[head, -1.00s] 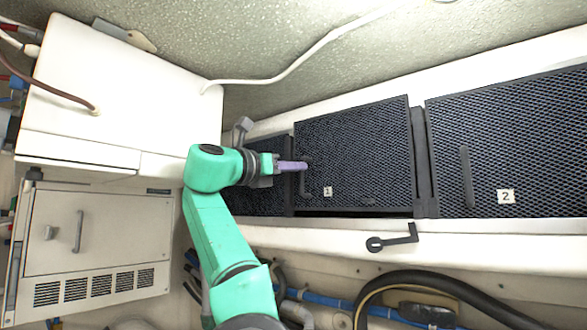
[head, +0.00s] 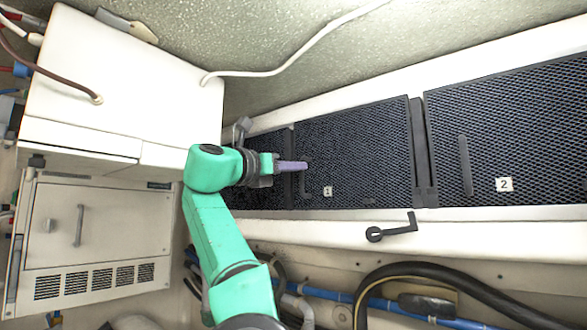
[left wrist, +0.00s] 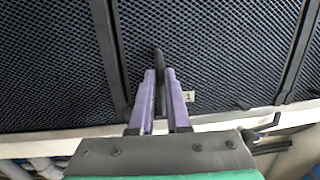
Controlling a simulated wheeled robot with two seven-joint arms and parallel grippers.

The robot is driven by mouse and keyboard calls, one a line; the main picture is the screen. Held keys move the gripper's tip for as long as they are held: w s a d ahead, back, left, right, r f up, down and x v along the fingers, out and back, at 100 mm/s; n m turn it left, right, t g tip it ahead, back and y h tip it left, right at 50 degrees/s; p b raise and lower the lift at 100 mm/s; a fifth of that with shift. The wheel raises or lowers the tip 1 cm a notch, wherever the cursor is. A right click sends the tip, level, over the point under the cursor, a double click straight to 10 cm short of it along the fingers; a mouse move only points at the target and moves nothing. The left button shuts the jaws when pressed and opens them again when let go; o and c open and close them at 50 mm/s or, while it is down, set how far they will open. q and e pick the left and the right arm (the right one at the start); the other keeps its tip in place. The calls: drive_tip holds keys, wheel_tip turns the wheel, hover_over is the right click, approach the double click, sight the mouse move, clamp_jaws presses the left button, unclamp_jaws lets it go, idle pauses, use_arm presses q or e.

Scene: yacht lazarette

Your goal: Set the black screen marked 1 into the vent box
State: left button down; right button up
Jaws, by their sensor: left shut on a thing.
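The black mesh screen marked 1 (head: 360,155) lies in the middle bay of the white vent box (head: 320,232), its lower edge along the box's front rim. It looks about level with its neighbours. Its number tag (head: 327,191) is near its lower left. My left gripper (head: 303,166) is at the screen's left side. In the left wrist view, its purple fingers (left wrist: 160,85) are shut on the screen's upright black handle (left wrist: 158,65). The fingers hide part of the handle. My right gripper is not in view.
A black screen marked 2 (head: 510,140) fills the right bay, past a dark divider (head: 421,150). Another dark mesh panel (head: 265,190) is at the left. A black turn latch (head: 390,231) sits on the front rim. A black hose (head: 450,275) runs below.

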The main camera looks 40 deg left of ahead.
use_arm(q)
drive_tip(key=shift+f+b, duration=0.3)
drive_tip(key=c, duration=0.8)
unclamp_jaws()
drive_tip(key=shift+s, duration=0.1)
drive_tip(key=s+b, duration=0.2)
drive_tip(key=s, duration=0.2)
drive_tip(key=s+f+b, duration=0.1)
drive_tip(key=s+b, duration=0.1)
drive_tip(key=s, duration=0.3)
drive_tip(key=s+a+b, duration=0.1)
drive_tip(key=s+b, duration=0.1)
drive_tip(key=s, duration=0.3)
drive_tip(key=shift+s+f+b, duration=0.2)
drive_tip(key=shift+f+b, duration=0.15)
drive_tip(key=shift+f, duration=0.05)
